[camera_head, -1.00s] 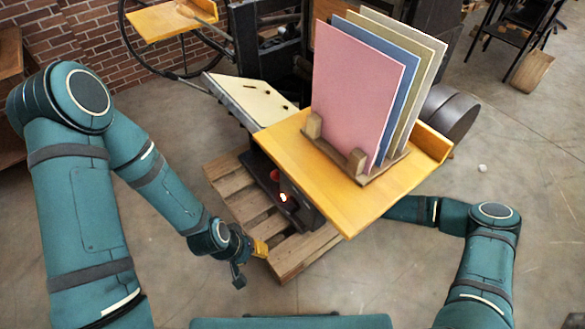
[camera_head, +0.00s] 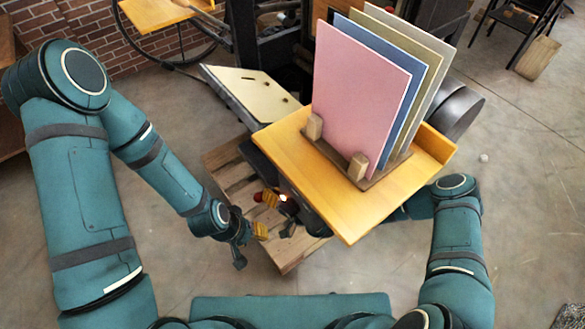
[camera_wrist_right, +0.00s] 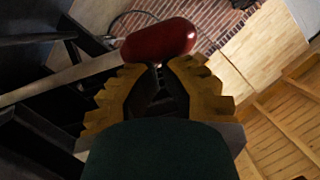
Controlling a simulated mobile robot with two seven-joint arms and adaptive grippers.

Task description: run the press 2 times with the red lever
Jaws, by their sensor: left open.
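The red lever's knob (camera_head: 257,197) shows low beside the press, at the tips of my right gripper (camera_head: 264,198). In the right wrist view the knob (camera_wrist_right: 158,40) lies across the two yellow fingertips of my right gripper (camera_wrist_right: 160,66). A gap shows between these fingers; whether they grip the knob is unclear. The lever's bar (camera_wrist_right: 75,75) runs off to the left there. My left gripper (camera_head: 252,246) is open and empty, just below and left of the right one.
A yellow side table (camera_head: 350,218) carries a rack with pink (camera_head: 355,95), blue and grey-green boards, above my right forearm. A pale slanted board (camera_head: 250,95) is left of it. A wooden pallet (camera_head: 225,165) lies underneath.

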